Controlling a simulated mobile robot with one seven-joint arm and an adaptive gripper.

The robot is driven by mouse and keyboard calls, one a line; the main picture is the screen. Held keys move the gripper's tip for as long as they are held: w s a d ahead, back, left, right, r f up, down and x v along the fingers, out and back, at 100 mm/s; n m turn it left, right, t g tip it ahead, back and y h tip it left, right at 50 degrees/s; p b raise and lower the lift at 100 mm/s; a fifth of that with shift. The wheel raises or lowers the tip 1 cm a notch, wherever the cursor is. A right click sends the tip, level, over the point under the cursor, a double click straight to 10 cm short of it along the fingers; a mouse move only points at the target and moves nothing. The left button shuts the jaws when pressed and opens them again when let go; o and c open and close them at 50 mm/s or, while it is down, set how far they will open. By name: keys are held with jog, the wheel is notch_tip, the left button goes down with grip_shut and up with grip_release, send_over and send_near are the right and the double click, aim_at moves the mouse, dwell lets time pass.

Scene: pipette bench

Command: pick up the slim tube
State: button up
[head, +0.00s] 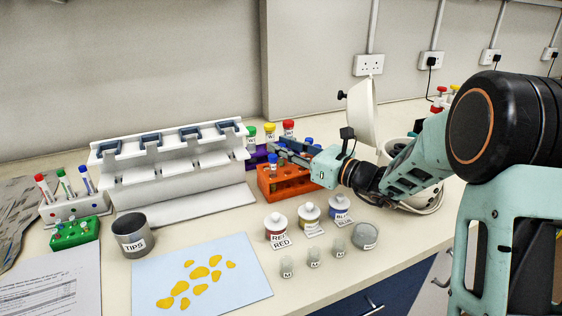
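A slim tube with a blue cap (273,159) stands upright in the orange rack (285,188), at the rack's left end. My gripper (277,147) reaches in from the right, above the rack, with its fingertips close to this tube's cap. The two fingers look spread apart, with nothing clearly held between them. I cannot tell whether a finger touches the tube. The rest of the rack's back side is partly hidden by my gripper.
Behind my gripper, a purple rack (257,153) holds tubes with green, yellow and red caps. A white pipette stand (170,165) is to the left. Labelled bottles (277,228), small vials (313,258) and a grey TIPS cup (132,236) stand in front, near a blue sheet (235,285).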

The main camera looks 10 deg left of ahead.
jog(key=shift+w+a, duration=0.2)
jog(key=shift+a, duration=0.1)
jog(key=shift+c, duration=0.4)
jog(key=c, duration=0.5)
jog(key=shift+r, duration=0.1)
